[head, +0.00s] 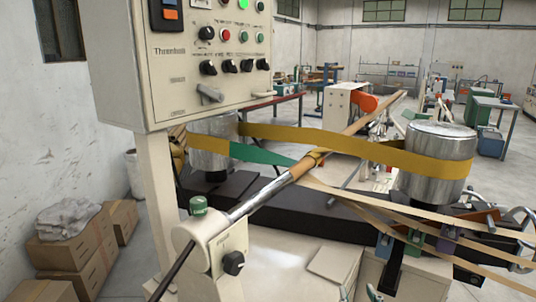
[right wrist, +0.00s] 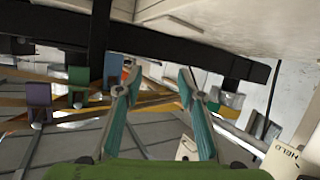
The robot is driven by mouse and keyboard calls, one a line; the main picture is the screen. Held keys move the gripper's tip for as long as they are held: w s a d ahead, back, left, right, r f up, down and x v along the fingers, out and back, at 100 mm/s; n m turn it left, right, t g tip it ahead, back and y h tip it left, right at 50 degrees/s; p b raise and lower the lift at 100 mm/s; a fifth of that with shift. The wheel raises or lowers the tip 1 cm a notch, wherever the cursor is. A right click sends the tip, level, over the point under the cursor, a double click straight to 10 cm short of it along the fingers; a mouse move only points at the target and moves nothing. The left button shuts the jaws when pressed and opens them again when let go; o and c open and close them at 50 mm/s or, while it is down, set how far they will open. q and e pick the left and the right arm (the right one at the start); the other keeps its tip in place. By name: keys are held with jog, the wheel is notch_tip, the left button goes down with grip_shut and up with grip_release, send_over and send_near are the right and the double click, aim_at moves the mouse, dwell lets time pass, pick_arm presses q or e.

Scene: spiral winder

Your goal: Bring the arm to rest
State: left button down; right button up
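In the right wrist view my right gripper (right wrist: 158,82) has its two teal fingers spread apart, with nothing between them. My left gripper is not in view. The winder's shaft (head: 246,205) slants up from its cream housing (head: 207,245), with yellow belt wrapped around it.
A yellow belt (head: 320,137) runs between two metal drums, the right one (head: 440,150) nearer. Blue, green (head: 416,241) and purple (head: 448,239) guides carry strips at right. A control cabinet (head: 185,60) overhangs the left. Cardboard boxes (head: 75,255) stand by the wall.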

jog(key=s+f+n+g+y, duration=0.1)
jog(key=s+f+g, duration=0.4)
jog(key=s, duration=0.5)
jog(key=s+f+g, duration=0.2)
jog(key=s+f, duration=0.5)
jog(key=s, duration=0.2)
jog(key=s+f+n+g+y, duration=0.1)
jog(key=s+f+g, duration=0.3)
jog(key=s+f, duration=0.45)
jog(key=s+f+g, duration=0.1)
jog(key=s+f, duration=0.1)
jog(key=f, duration=1.1)
jog(key=s+f, duration=0.2)
jog(key=f, duration=1)
jog(key=s+d+f+g, duration=0.1)
jog(key=s+d+f, duration=0.1)
jog(key=s+f, duration=1.3)
jog(key=shift+s+d+f+h, duration=0.3)
jog(key=shift+s+d+f, duration=0.1)
jog(key=shift+s, duration=0.45)
